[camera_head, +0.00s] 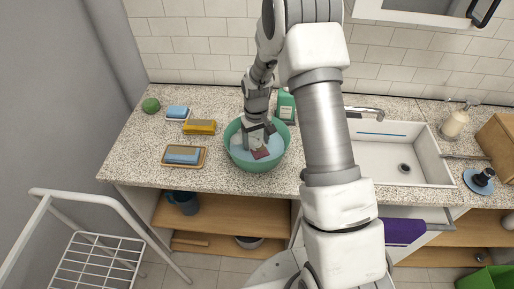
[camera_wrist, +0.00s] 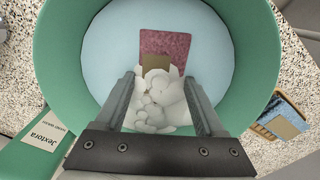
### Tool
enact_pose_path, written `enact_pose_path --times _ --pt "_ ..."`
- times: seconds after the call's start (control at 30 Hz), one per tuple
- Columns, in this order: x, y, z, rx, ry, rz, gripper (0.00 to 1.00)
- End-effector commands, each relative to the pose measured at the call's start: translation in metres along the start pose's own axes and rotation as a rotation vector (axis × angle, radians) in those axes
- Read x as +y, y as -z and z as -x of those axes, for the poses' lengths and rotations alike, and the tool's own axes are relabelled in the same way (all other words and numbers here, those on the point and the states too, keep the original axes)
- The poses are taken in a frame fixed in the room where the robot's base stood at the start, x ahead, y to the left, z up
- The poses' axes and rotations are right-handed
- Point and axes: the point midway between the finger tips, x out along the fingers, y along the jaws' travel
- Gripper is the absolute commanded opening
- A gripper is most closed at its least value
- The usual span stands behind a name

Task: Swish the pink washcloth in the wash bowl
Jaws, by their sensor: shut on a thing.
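The green wash bowl (camera_head: 250,168) stands on the speckled counter and holds pale blue water (camera_wrist: 105,50). My gripper (camera_head: 258,147) reaches down into the bowl. In the wrist view, my gripper (camera_wrist: 159,82) has its fingers on either side of white foam and the near part of the pink washcloth (camera_wrist: 165,47). It is shut on the washcloth, whose far part lies flat and dark pink beyond the fingertips. The cloth also shows as a small reddish patch in the head view (camera_head: 261,154). Foam hides the cloth's near end and the finger contact.
A green bottle (camera_head: 286,106) stands close behind the bowl. Left are a yellow sponge (camera_head: 200,127), a blue sponge on a tray (camera_head: 183,155), a blue bar on a dish (camera_head: 177,112) and a green ball (camera_head: 151,105). The sink (camera_head: 385,165) is right.

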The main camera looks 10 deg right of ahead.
Motion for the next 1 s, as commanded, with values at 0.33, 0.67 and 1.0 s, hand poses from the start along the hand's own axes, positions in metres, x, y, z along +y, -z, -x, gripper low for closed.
enact_pose_path --times 0.33,0.67,1.0 --pt "-0.013 0.002 0.000 0.000 0.000 -0.001 0.17" --pt "-0.006 0.001 0.000 0.000 0.000 -0.002 0.17" --pt "0.016 -0.003 0.000 0.000 0.000 -0.001 0.17"
